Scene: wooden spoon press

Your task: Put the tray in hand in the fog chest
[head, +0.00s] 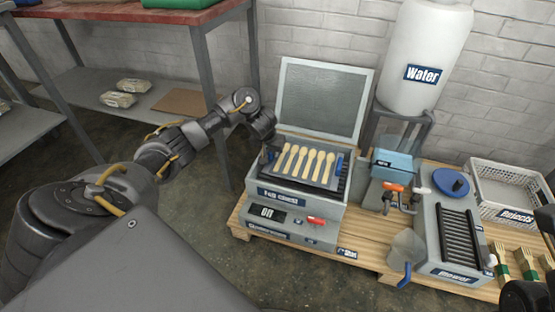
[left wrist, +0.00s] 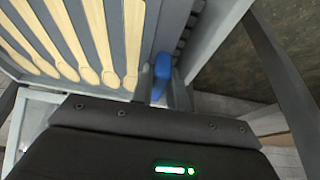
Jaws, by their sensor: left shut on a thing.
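The grey tray (head: 297,180) carries a row of several pale wooden spoons (head: 311,163). It lies over the open top of the fog chest (head: 262,191), within its rim as far as I can see; whether it rests on the bottom is unclear. The chest's lid (head: 322,98) stands raised behind. My left gripper (head: 270,150) is at the tray's left end, shut on its blue handle. In the left wrist view the blue handle (left wrist: 162,70) is between the fingers, beside the spoons (left wrist: 133,45). Another blue handle (head: 339,163) shows at the tray's right end.
The chest stands on a wooden pallet (head: 375,262). To its right are a water tank (head: 425,60), a blower unit (head: 450,235) and a white rejects crate (head: 512,185). A metal shelf (head: 198,75) stands behind my left arm. Dark parts show at the right edge.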

